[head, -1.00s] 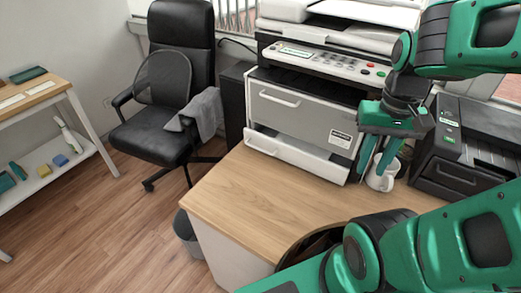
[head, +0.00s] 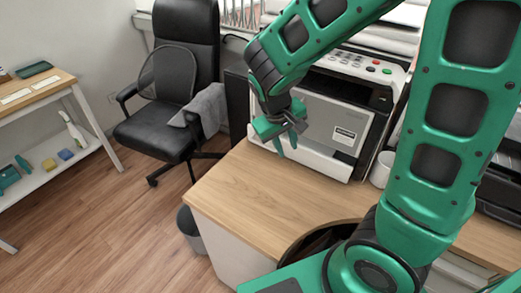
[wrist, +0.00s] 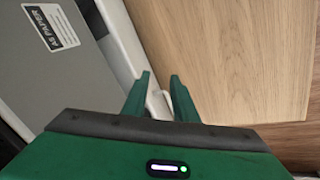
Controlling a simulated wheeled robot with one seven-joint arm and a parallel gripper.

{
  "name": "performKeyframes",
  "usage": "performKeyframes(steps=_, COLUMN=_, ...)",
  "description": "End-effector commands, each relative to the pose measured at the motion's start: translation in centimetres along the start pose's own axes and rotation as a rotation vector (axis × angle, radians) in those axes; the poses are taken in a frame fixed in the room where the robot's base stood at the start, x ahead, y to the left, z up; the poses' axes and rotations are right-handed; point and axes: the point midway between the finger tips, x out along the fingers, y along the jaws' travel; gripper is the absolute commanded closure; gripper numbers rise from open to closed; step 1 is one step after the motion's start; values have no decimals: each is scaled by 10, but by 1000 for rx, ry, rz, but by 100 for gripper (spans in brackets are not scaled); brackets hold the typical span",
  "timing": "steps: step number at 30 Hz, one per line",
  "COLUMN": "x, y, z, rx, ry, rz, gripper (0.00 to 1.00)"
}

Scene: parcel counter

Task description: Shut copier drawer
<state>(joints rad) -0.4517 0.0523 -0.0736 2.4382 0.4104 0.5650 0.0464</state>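The copier (head: 335,108) stands on the wooden desk. Its low white drawer (head: 325,163) sticks out at the bottom, below a grey front panel with a labelled sticker. My gripper (head: 286,146) points down at the left part of the drawer front and partly hides it. Its two green fingers are apart with nothing held. In the wrist view the white drawer edge (wrist: 120,40) runs diagonally just left of the fingertips (wrist: 161,77). I cannot tell whether a finger touches it.
A white mug (head: 382,169) stands right of the copier, partly behind my arm. The desk top (head: 240,190) is clear in front of the copier. A black office chair (head: 180,80) stands to the left, and a bin (head: 190,228) is beside the desk.

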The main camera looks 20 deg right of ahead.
Motion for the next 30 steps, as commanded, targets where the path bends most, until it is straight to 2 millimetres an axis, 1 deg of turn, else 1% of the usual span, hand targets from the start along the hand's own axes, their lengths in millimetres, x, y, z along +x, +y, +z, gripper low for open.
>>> performKeyframes(steps=1, x=10, y=-10, z=-2, rx=-35, ry=-18, rz=46, gripper=74)
performKeyframes(steps=6, x=34, y=-30, z=-7, rx=-120, ry=-39, rz=226, gripper=74)
performKeyframes(steps=9, x=43, y=-42, z=-12, rx=-175, ry=-29, rz=341, gripper=74)
performKeyframes(steps=13, x=49, y=-60, z=-18, rx=-246, ry=10, rz=497, gripper=74)
performKeyframes(steps=17, x=49, y=-80, z=-24, rx=-318, ry=76, rz=657, gripper=74)
performKeyframes(steps=21, x=42, y=-103, z=-29, rx=-384, ry=168, rz=810, gripper=74)
performKeyframes(steps=24, x=36, y=-117, z=-32, rx=-418, ry=230, rz=893, gripper=74)
performKeyframes(steps=27, x=30, y=-127, z=-33, rx=-438, ry=277, rz=948, gripper=74)
performKeyframes(steps=30, x=27, y=-132, z=-34, rx=-449, ry=304, rz=977, gripper=74)
